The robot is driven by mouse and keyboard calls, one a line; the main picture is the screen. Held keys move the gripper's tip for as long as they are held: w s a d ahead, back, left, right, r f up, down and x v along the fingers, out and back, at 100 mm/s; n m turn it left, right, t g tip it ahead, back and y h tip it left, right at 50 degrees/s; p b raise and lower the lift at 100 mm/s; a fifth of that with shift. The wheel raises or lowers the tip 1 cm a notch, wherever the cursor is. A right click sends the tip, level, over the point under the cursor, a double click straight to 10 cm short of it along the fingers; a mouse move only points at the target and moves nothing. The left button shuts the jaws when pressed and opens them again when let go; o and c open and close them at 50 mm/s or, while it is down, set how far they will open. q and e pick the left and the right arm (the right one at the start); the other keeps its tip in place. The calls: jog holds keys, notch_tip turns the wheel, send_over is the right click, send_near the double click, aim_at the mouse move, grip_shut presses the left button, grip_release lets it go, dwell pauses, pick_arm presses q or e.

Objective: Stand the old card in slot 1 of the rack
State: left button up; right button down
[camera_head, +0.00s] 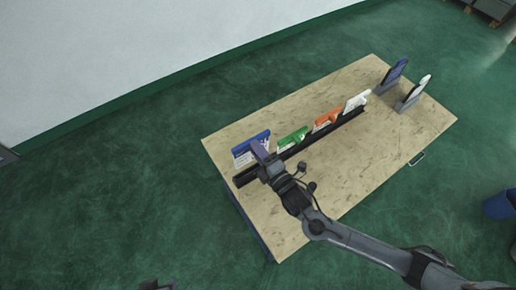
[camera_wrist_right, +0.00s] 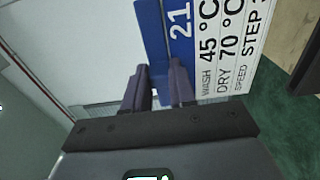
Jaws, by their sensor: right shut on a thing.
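My right gripper (camera_head: 259,148) is at the left end of the long black rack (camera_head: 337,122). It is shut on a blue-and-white card (camera_head: 243,156), which stands at a tilt at or just behind the rack's end slot; I cannot tell if its foot is seated. In the right wrist view the card (camera_wrist_right: 215,50) shows "21" on blue and printed lines with 45 °C and 70 °C, its blue edge between the fingers (camera_wrist_right: 160,85). A dark part of mine, perhaps my left gripper (camera_head: 157,285), just shows at the bottom edge. No card is visibly marked old.
A green card (camera_head: 292,138), an orange card (camera_head: 326,119) and a white card (camera_head: 356,101) stand along the rack. A blue piece (camera_head: 394,73) and a white piece (camera_head: 415,91) stand in grey holders at the table's right. The front of the wooden table (camera_head: 345,165) is clear.

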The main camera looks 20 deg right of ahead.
notch_tip(320, 180, down, 6)
jog(key=b, duration=0.3)
jog(key=shift+r, duration=0.1)
dwell(0.6)
jog(key=shift+r, duration=0.1)
dwell(0.4)
dwell(0.4)
jog(key=shift+p, duration=0.3)
dwell(0.3)
jog(key=shift+p, duration=0.3)
dwell(0.5)
